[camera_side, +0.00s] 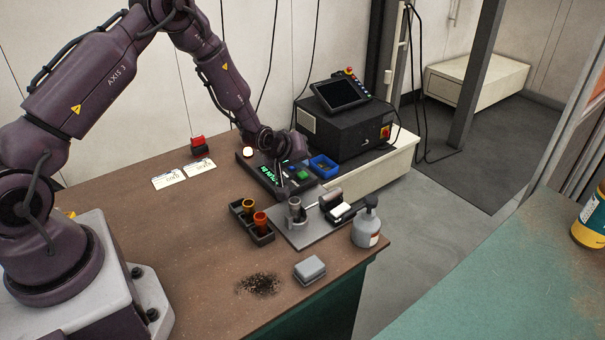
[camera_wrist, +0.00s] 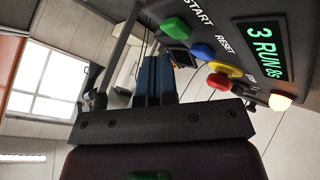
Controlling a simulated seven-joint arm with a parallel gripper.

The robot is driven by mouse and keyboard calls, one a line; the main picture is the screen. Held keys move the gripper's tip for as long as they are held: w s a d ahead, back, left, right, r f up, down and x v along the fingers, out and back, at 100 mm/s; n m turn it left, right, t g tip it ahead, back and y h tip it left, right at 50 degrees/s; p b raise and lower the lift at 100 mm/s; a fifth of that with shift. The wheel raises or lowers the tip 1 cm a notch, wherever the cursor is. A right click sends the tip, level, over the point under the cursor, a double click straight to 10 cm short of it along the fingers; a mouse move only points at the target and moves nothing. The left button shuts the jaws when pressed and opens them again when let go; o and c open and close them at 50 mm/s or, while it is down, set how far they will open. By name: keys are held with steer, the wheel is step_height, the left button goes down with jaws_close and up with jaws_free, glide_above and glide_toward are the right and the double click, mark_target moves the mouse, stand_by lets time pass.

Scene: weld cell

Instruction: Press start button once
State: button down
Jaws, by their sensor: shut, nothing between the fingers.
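The control panel (camera_wrist: 250,30) shows at the upper right of the wrist view, tilted in the picture. Its green start button (camera_wrist: 175,29) sits beside the START label and looks raised. In the side view the panel (camera_side: 249,164) lies on the bench under the end of my arm, with a green button (camera_side: 303,176) at its right part. My gripper (camera_wrist: 156,62) is shut and empty. In the wrist view its fingertips show a little below the green button; no clear contact is visible. In the side view my wrist partly hides the panel, and the fingertips are hard to make out.
Blue reset (camera_wrist: 203,51), yellow (camera_wrist: 226,69) and red (camera_wrist: 219,82) buttons sit near start. A lamp (camera_wrist: 280,102) glows; the display (camera_wrist: 264,49) reads RUN.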

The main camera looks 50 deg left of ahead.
mark_target(300, 173)
steer(key=shift+r, duration=2.5)
